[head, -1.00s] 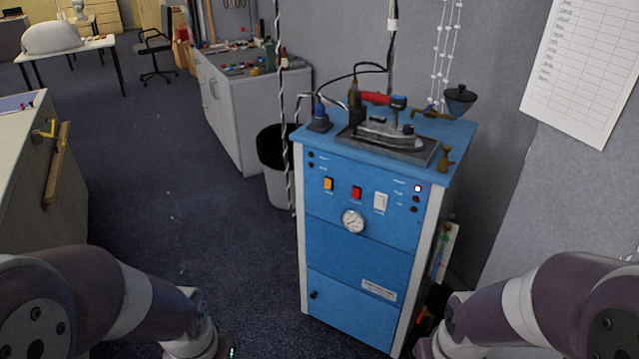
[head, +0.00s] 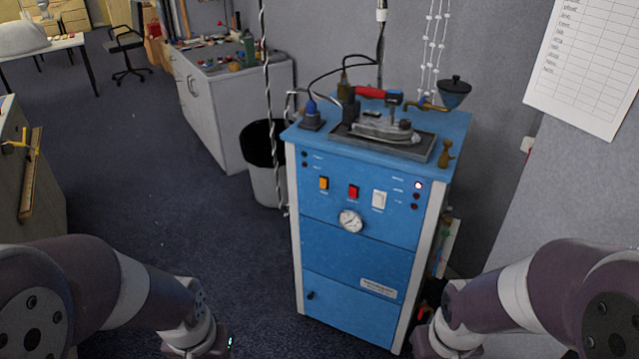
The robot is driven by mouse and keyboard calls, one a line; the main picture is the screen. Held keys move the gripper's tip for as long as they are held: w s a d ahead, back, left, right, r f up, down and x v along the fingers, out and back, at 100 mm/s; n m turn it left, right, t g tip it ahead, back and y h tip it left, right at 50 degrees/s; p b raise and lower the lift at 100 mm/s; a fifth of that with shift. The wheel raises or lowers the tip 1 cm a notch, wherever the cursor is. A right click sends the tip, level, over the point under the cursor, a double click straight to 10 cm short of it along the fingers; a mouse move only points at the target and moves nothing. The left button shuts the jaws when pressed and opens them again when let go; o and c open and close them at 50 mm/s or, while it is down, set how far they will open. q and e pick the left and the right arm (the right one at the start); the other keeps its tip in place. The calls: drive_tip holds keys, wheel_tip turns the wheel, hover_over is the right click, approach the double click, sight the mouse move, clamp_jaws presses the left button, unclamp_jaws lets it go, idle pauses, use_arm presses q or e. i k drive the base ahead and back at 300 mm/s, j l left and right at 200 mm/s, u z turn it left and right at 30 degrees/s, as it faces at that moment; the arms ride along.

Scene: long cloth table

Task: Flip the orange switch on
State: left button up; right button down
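The orange switch (head: 324,183) sits at the upper left of the front panel of a blue machine (head: 358,262). A red switch (head: 353,192) and a white switch (head: 379,199) are to its right, with a round gauge (head: 350,221) below. The switch is too small to tell its position. My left arm comes in at the lower left and my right arm at the lower right. Both grippers are out of the frame. Neither arm visibly touches the machine.
On the machine's top are an iron (head: 382,127) on a dark tray, a blue-capped bottle (head: 311,115) and a small brass fitting (head: 445,154). A waste bin (head: 266,185) stands left behind it. A grey cabinet (head: 215,125) is farther back. The floor at left is clear.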

sight(322, 182)
drive_tip(key=i+j+z, duration=0.15)
drive_tip(key=j, duration=0.2)
drive_tip(key=i+j+z, duration=0.1)
drive_tip(key=j, duration=0.3)
drive_tip(key=i+j+z, duration=0.15)
drive_tip(key=j, duration=0.25)
drive_tip(key=i+j+z, duration=0.1)
drive_tip(key=i+j, duration=0.15)
drive_tip(key=j, duration=0.15)
drive_tip(key=i+j+z, duration=0.15)
drive_tip(key=j, duration=0.3)
drive_tip(key=j+z, duration=0.15)
drive_tip(key=j, duration=0.25)
